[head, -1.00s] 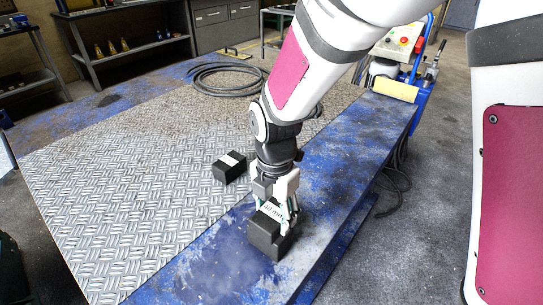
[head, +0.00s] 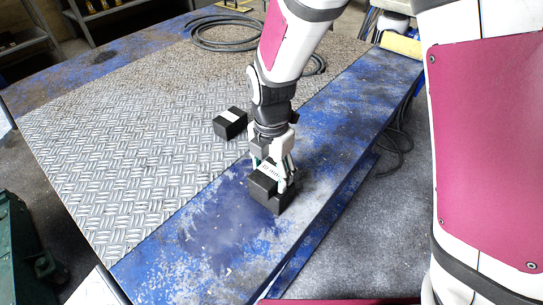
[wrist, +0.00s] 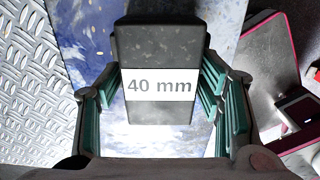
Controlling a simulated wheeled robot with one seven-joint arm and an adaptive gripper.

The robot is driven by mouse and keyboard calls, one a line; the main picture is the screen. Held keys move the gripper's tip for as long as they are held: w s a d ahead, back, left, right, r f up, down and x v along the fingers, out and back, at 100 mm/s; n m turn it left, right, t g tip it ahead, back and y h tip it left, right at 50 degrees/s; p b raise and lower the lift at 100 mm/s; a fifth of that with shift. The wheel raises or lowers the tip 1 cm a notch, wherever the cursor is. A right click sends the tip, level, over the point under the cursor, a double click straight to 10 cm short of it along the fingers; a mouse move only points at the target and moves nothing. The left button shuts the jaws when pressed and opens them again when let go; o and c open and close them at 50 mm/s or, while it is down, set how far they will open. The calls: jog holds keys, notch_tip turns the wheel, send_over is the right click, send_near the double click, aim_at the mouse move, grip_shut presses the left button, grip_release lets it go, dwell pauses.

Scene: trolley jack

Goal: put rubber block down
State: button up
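The dark rubber block (head: 266,190) has a white label and is at my gripper, over the blue painted beam of the lift. In the wrist view the block (wrist: 160,112) shows its "40 mm" label facing me. My gripper (head: 272,178) points down, with one finger on each side of the block. In the wrist view its green-padded fingers (wrist: 160,82) meet the block's left and right sides. The block's underside is hidden, so I cannot tell whether it touches the beam (head: 205,250) or hangs just above it.
A second black block with a white label (head: 230,123) lies on the tread plate (head: 110,150), left of my gripper. A coiled black hose (head: 225,35) lies behind. The beam is clear in front of and behind the held block. A green object (head: 25,245) stands at far left.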

aim_at(272, 171)
jog(key=shift+o, duration=0.3)
notch_tip(272, 171, up, 12)
jog(key=p, duration=0.2)
jog(key=shift+r, duration=0.25)
jog(key=s+d+r+m, duration=0.4)
jog(key=d+r+m, duration=0.3)
jog(key=d+m, duration=0.1)
jog(key=s+d+r+m+t, duration=0.1)
jog(key=s+d+m, duration=0.5)
jog(key=s+m, duration=0.3)
jog(key=s+d+r+m+t, duration=0.1)
jog(key=s+d+r+m, duration=0.1)
jog(key=s+d+m, duration=0.4)
jog(key=s+m, duration=0.3)
jog(key=m, duration=0.2)
jog(key=shift+s, duration=0.25)
notch_tip(272, 171, up, 11)
jog(key=t+p, duration=0.2)
jog(key=p, duration=0.7)
jog(key=shift+d, duration=0.15)
